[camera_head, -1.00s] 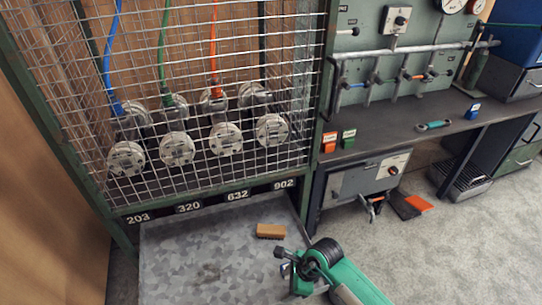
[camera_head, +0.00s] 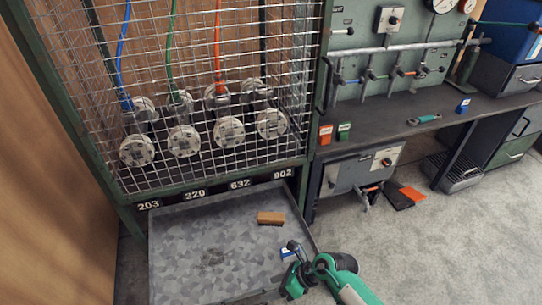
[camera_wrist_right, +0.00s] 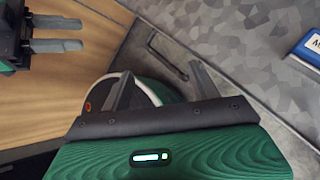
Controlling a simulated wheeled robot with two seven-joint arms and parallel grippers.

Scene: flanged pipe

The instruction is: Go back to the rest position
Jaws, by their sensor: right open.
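My right gripper (camera_head: 293,282) is at the bottom of the head view, over the right front edge of the grey tray (camera_head: 185,235). In the right wrist view its two grey fingers (camera_wrist_right: 160,80) are spread, with nothing between them. My left gripper (camera_wrist_right: 58,34) shows at the top left of the right wrist view. Its two fingers are apart and empty. It is out of the head view.
A brown brush-like block (camera_head: 271,218) and a blue box (camera_head: 287,253) lie on the tray. The blue box (camera_wrist_right: 312,45) is close to my right gripper. A mesh cage (camera_head: 180,90) with flanged pipes stands behind. A workbench (camera_head: 390,125) is at right.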

